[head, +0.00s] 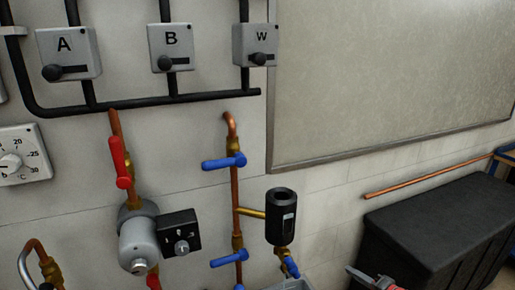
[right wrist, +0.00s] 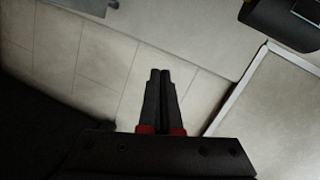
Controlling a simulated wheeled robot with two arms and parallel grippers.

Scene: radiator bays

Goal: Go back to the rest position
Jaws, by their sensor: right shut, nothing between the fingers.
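My right gripper (head: 372,280) shows at the bottom edge of the head view, right of centre, in front of the black chest. In the right wrist view its two dark fingers (right wrist: 161,98) lie together, shut and empty, pointing at the tiled wall. Nothing touches the fingertips. Most of the right arm is outside the head view. My left gripper is not in either view.
The wall carries boxes A (head: 68,52), B (head: 170,47) and W (head: 255,45), a red-handled valve (head: 121,163), a grey pump (head: 139,240), blue-handled valves (head: 224,162) and a black cylinder (head: 281,216). A black chest (head: 440,225) stands at the right.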

